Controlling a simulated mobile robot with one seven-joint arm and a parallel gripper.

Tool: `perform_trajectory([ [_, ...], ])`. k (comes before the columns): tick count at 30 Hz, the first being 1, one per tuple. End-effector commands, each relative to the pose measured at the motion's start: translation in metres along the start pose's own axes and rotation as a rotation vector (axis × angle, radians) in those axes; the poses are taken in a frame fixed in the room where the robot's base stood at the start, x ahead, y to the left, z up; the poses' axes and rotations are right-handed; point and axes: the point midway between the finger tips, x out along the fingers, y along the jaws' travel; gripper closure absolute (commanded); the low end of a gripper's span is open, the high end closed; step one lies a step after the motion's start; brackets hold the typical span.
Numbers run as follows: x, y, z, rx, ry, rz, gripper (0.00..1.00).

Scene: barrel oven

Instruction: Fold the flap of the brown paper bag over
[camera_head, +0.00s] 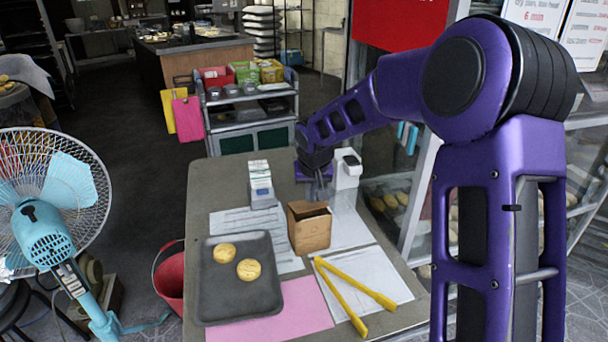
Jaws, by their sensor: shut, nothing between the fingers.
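The brown paper bag (312,234) stands upright on the table, near its middle. Its top looks open, with a dark inside showing; the exact lie of the flap is too small to tell. My purple arm reaches in from the right, and my gripper (318,190) points down just behind and above the bag. The gripper is shut and empty. Its fingertips are small and partly hidden, and I cannot tell whether they touch the bag's back edge.
A white device (347,172) stands close to the right of my gripper, and a small box-like dispenser (261,184) stands to the left. A dark tray (212,295) with two round buns lies front left. Yellow tongs (343,297) lie on papers front right.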

Motion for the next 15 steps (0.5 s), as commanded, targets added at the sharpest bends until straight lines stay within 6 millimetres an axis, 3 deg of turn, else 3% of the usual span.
perform_trajectory([
  [15, -0.052, 0.000, -0.022, 0.001, 0.001, 0.000, 1.00],
])
